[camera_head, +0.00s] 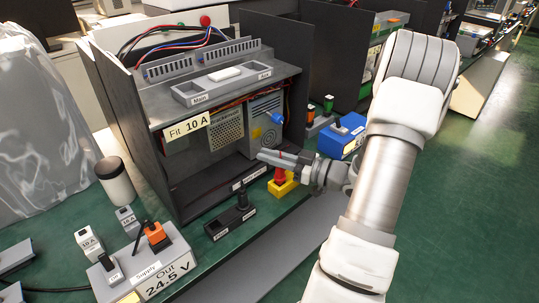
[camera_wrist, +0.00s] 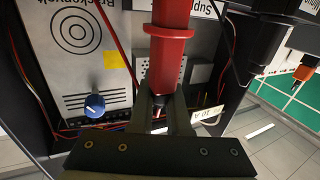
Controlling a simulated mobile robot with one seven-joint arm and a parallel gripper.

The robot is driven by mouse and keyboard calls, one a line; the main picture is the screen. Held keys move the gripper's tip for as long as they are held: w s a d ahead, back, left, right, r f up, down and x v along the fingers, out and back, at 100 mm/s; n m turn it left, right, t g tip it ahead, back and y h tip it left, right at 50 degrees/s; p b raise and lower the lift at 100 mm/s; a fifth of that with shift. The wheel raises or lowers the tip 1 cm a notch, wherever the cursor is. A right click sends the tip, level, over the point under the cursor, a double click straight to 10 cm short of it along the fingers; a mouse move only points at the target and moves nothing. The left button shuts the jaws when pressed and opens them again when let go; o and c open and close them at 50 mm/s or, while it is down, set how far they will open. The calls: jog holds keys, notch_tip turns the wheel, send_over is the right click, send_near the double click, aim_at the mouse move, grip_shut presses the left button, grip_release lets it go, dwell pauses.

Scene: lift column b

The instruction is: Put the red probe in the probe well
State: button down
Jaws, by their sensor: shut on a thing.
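My gripper (camera_head: 272,157) is at the front right of the open cabinet, shut on the red probe (camera_head: 280,174). I cannot tell which of these is the probe well.
The cabinet (camera_head: 130,150) with a "Fit 10 A" label stands behind. A blue knob (camera_head: 277,118) sticks out of its panel. A blue box (camera_head: 342,136) is right of my gripper. A supply box (camera_head: 140,265) with an orange switch is front left. The bench's front edge is close.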

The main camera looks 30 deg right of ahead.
jog(key=shift+f+b, duration=0.45)
jog(key=shift+f, duration=0.4)
jog(key=c, duration=0.8)
grip_release()
jog(key=p+v, duration=0.2)
jog(key=v, duration=1.5)
jog(key=shift+d+p, duration=0.2)
jog(key=shift+p, duration=0.1)
jog(key=shift+r, duration=0.1)
